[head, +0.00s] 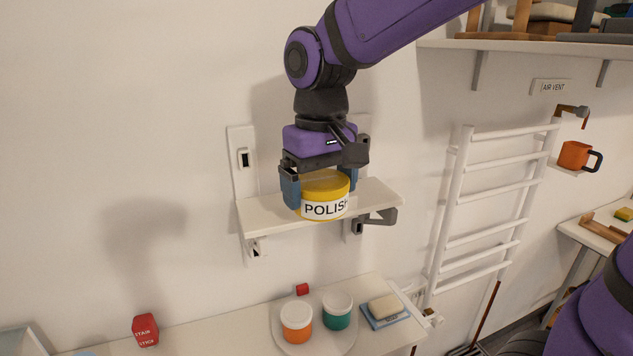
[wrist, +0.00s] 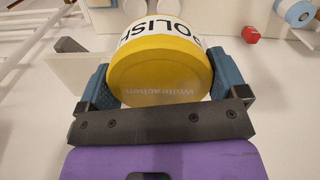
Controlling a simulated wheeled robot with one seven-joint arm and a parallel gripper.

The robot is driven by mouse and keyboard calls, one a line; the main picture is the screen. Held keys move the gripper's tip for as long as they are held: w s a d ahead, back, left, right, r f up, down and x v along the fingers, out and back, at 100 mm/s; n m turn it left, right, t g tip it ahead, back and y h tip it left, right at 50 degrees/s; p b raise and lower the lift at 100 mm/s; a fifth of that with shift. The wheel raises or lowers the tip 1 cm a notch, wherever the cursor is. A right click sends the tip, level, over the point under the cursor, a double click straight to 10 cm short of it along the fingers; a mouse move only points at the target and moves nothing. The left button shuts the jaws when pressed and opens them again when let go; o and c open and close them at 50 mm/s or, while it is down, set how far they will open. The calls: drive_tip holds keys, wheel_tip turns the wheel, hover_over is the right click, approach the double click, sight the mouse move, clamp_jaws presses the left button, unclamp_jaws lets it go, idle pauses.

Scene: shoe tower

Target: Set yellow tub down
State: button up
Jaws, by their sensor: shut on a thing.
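The yellow tub (head: 325,186) has a white band that reads POLISH. My gripper (head: 320,188) points down and is shut on the tub, with one blue finger on each side of it. In the head view the tub is at a small white wall shelf (head: 262,210), near its front edge. I cannot tell whether its base touches the shelf. In the wrist view the tub's yellow lid (wrist: 160,78) fills the middle, between the two blue fingers (wrist: 160,88).
Below, a white ledge holds a round tray (head: 313,344) with an orange tub (head: 296,322) and a teal tub (head: 337,311). A white ladder rack (head: 490,205) stands right. The shelf is bare beside the tub.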

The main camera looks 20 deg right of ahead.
drive_tip(key=w+d, duration=0.1)
drive_tip(key=w, duration=0.2)
drive_tip(key=w+d, duration=0.2)
drive_tip(key=w, duration=0.2)
drive_tip(key=w+d+f, duration=0.1)
drive_tip(key=w, duration=0.3)
drive_tip(key=shift+w+d+f, duration=0.1)
drive_tip(key=shift+w+d, duration=0.1)
drive_tip(key=shift+f, duration=1.75)
drive_tip(key=shift+f, duration=0.1)
drive_tip(key=o, duration=0.7)
drive_tip(key=shift+o, duration=0.2)
wheel_tip(320, 180, up, 12)
drive_tip(key=s+d+f+t, duration=0.1)
drive_tip(key=s+d, duration=0.1)
drive_tip(key=s, duration=0.5)
drive_tip(key=s+d+f+m+t, duration=0.1)
drive_tip(key=s+d+f+t, duration=0.1)
drive_tip(key=s, duration=0.6)
drive_tip(key=s+d+f+m+t, duration=0.1)
drive_tip(key=s+d, duration=0.3)
drive_tip(key=s, duration=0.4)
drive_tip(key=shift+d+f+t, duration=0.15)
drive_tip(key=shift+f+t, duration=0.1)
drive_tip(key=shift+t, duration=0.45)
